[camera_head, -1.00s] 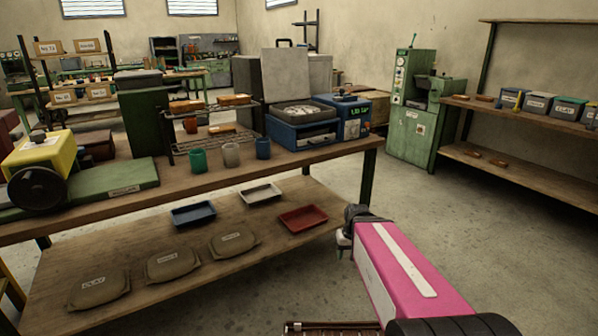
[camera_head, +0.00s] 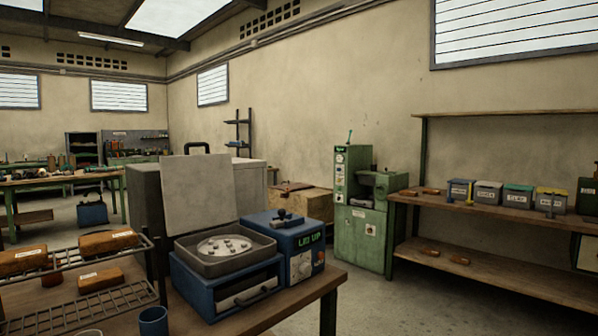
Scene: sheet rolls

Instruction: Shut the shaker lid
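The shaker (camera_head: 228,287) is a blue machine at the right end of the wooden workbench (camera_head: 300,291). Its grey tray (camera_head: 190,257) holds a round plate with several small pale pieces. The pale grey lid (camera_head: 198,202) stands raised, upright behind the tray, so the shaker is open. A blue control box (camera_head: 285,243) with a "LID UP" display, a dial and a black clamp-like part on top adjoins the right side. A handle (camera_head: 255,291) is on the front. My gripper is not in view.
A wire rack (camera_head: 95,289) with orange-brown bricks stands left of the shaker, with a blue cup (camera_head: 153,321) beside it. A green machine (camera_head: 362,220) and a shelf (camera_head: 480,208) with small bins stand at the right. Floor between bench and shelf is clear.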

